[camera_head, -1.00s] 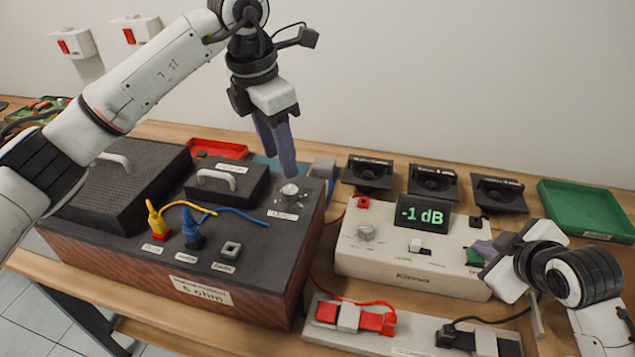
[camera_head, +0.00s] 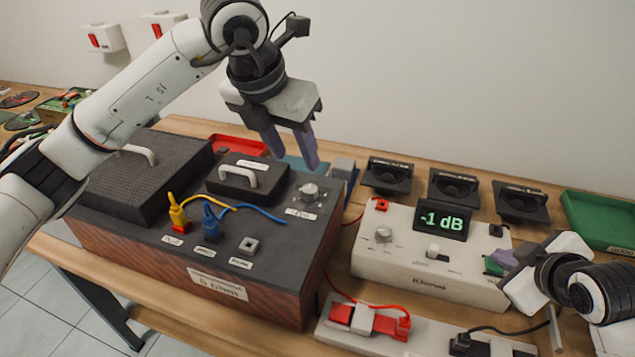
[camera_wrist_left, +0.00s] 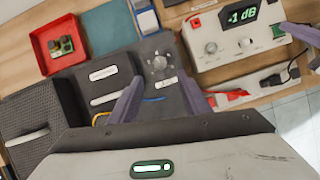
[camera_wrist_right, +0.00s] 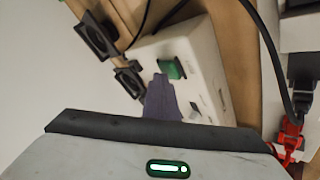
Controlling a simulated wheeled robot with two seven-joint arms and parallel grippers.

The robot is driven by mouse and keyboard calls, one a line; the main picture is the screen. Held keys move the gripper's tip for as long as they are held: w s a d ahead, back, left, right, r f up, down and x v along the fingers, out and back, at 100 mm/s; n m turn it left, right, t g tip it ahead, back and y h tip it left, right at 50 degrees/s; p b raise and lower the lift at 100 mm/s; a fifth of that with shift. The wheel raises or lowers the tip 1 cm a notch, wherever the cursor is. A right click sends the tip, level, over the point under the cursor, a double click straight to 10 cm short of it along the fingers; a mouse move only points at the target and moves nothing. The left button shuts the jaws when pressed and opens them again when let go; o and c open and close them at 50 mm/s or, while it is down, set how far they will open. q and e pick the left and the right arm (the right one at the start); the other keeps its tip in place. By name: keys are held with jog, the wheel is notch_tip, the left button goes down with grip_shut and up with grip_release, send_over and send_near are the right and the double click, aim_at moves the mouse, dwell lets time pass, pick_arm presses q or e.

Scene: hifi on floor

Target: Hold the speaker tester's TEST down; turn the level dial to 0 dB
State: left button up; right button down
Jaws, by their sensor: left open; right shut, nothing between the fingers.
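The speaker tester (camera_head: 430,282) is a cream box whose display (camera_head: 443,219) reads "-1 dB". Its green button (camera_head: 494,267) is at the right end, also in the right wrist view (camera_wrist_right: 172,69). My right gripper (camera_head: 503,258) is shut and empty, its fingertips at that button; I cannot tell whether it is pressed. A silver dial (camera_head: 308,192) sits on the dark wood-sided box (camera_head: 200,285); its label is too small to read. My left gripper (camera_head: 295,162) is open and empty above and behind this dial, pointing down. In the left wrist view the dial (camera_wrist_left: 159,64) appears between the fingers.
The tester has its own knob (camera_head: 383,234). Small speakers (camera_head: 452,188) and a green tray (camera_head: 600,222) lie behind. A switch strip (camera_head: 400,340) lies in front.

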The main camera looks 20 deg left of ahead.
aim_at(310, 189)
pick_arm(q)
jog(key=x, duration=1.1)
jog(key=shift+s+f, duration=0.1)
jog(key=shift+f, duration=0.05)
jog(key=c, duration=1)
jog(key=shift+m+g+h, duration=0.3)
jog(key=shift+m+h, duration=0.3)
jog(key=shift+m, duration=1)
jog(key=shift+c, duration=0.2)
jog(key=o, duration=1)
jog(key=shift+o, duration=0.2)
